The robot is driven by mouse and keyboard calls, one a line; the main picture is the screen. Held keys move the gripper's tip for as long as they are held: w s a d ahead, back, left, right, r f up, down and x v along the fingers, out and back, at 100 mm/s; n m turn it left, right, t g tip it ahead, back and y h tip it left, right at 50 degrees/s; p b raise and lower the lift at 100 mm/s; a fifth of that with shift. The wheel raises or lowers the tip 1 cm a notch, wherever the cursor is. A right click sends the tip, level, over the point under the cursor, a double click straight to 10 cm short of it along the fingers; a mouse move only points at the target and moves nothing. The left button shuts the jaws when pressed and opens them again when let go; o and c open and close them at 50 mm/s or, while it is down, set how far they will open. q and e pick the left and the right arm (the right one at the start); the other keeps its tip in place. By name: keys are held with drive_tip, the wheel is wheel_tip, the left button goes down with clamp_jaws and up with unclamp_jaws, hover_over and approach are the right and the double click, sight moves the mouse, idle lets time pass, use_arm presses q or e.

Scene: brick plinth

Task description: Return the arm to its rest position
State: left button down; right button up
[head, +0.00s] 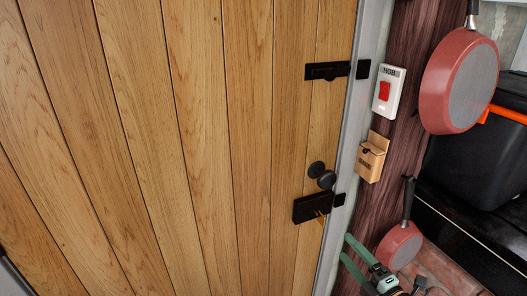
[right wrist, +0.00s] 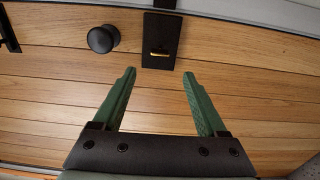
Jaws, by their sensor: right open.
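My right gripper (head: 347,247) is at the lower right of the head view, its two green fingers apart and pointing toward the door's edge. In the right wrist view the open fingers (right wrist: 159,73) have nothing between them but the view of the door planks. The wooden door (head: 200,130) fills the left and middle of the head view. Its black lock box (head: 312,207) has a small brass-coloured piece (head: 320,216) at its lower side, which also shows in the right wrist view (right wrist: 158,53). The fingertips look apart from it. My left gripper is not in view.
A round black knob (head: 326,179) and a black bolt (head: 327,71) are on the door. A white switch with a red rocker (head: 389,91) and a small wooden box (head: 371,158) are on the post. Two red pans (head: 460,80) hang at right, near a black bin (head: 470,160).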

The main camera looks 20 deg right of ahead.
drive_tip(key=s+a+f+m+g+y+p, duration=0.1)
drive_tip(key=s+a+f+m+g+p, duration=0.3)
drive_tip(key=s+a+f+m+g, duration=0.5)
drive_tip(key=s+a+f+m, duration=0.5)
drive_tip(key=a+f+m, duration=0.2)
drive_tip(key=a+m, duration=0.1)
drive_tip(key=shift+s+a+f, duration=0.25)
drive_tip(key=shift+a+f, duration=0.15)
drive_tip(key=shift+a, duration=0.25)
drive_tip(key=shift+o, duration=0.2)
